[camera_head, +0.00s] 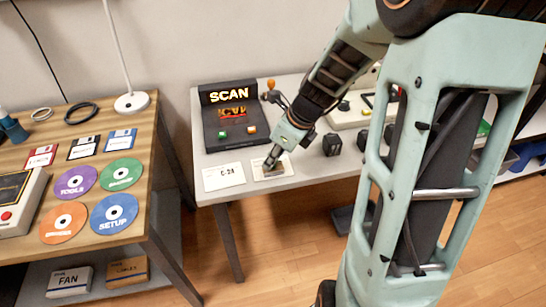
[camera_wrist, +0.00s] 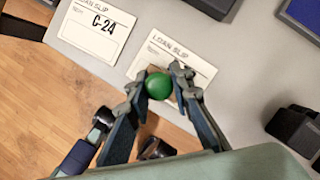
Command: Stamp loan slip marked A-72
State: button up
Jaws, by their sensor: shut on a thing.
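A loan slip (camera_head: 286,171) lies near the front edge of the grey table, and it also shows in the wrist view (camera_wrist: 200,62). Its marking is hidden by my gripper. A second slip marked C-24 (camera_head: 224,177) lies to its left and shows in the wrist view (camera_wrist: 98,32). My gripper (camera_head: 271,164) is over the first slip. In the wrist view, my gripper (camera_wrist: 165,84) is shut on a stamp with a round green knob (camera_wrist: 158,86). I cannot tell whether the stamp's base touches the slip.
A black SCAN machine (camera_head: 232,115) stands behind the slips. Small black blocks (camera_head: 332,144) stand right of the slip. A wooden table (camera_head: 120,240) with discs and floppy disks is at left. There is a floor gap between the tables.

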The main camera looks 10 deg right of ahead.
dwell(0.5)
notch_tip(320, 180, up, 7)
jog(key=p, duration=0.7)
jog(key=shift+w, duration=0.1)
dwell(0.7)
